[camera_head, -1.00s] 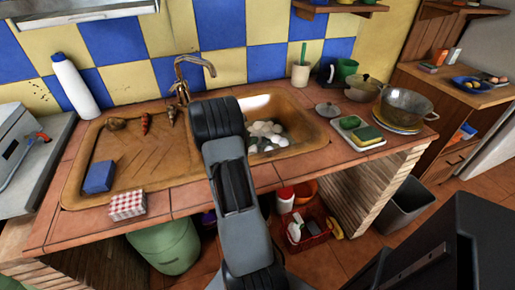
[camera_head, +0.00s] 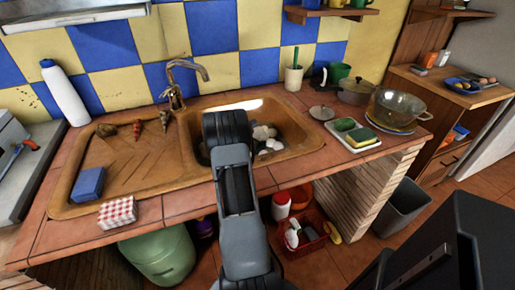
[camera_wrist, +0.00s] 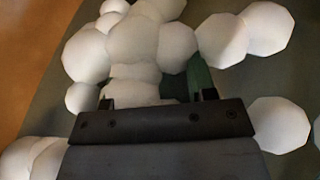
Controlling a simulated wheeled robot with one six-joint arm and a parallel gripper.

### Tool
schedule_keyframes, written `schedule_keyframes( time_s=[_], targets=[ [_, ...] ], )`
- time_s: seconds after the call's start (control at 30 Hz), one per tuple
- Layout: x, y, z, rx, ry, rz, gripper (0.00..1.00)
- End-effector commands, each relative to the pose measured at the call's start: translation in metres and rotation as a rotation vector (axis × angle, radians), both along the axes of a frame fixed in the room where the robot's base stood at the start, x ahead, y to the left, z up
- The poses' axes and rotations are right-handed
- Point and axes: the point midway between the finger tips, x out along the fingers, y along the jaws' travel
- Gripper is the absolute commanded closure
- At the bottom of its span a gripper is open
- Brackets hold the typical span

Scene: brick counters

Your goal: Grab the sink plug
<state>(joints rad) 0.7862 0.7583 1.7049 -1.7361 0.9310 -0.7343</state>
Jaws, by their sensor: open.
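I cannot make out the sink plug in either view. The tan sink basin (camera_head: 295,150) holds dark water with white foam (camera_head: 264,133) on it, and my arm covers part of the basin. In the wrist view, my gripper (camera_wrist: 158,98) is open at the foam (camera_wrist: 135,45), with white bubbles between and around its fingertips. A dark green piece (camera_wrist: 199,74) shows beside the right fingertip; I cannot tell what it is. In the head view, my gripper's fingers are hidden behind my arm.
The tap (camera_head: 180,78) stands behind the basin. The drainboard (camera_head: 120,165) to the left bears a blue sponge (camera_head: 89,184) and small items. A tray with sponges (camera_head: 353,137), a lid (camera_head: 321,113) and pots (camera_head: 398,105) stand to the right.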

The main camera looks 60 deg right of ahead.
Motion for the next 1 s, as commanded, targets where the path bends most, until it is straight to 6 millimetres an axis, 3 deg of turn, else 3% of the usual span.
schedule_keyframes(
  time_s=[0.1, 0.63, 0.87, 1.0],
  targets=[
    [0.0, 0.001, 0.0, 0.0, 0.0, 0.001, 0.5],
    [0.0, 0.001, 0.0, 0.001, -0.001, 0.001, 1.0],
    [0.001, 0.001, 0.001, 0.0, 0.0, 0.001, 1.0],
    [0.001, 0.001, 0.013, -0.002, -0.003, 0.0, 1.0]
  ],
)
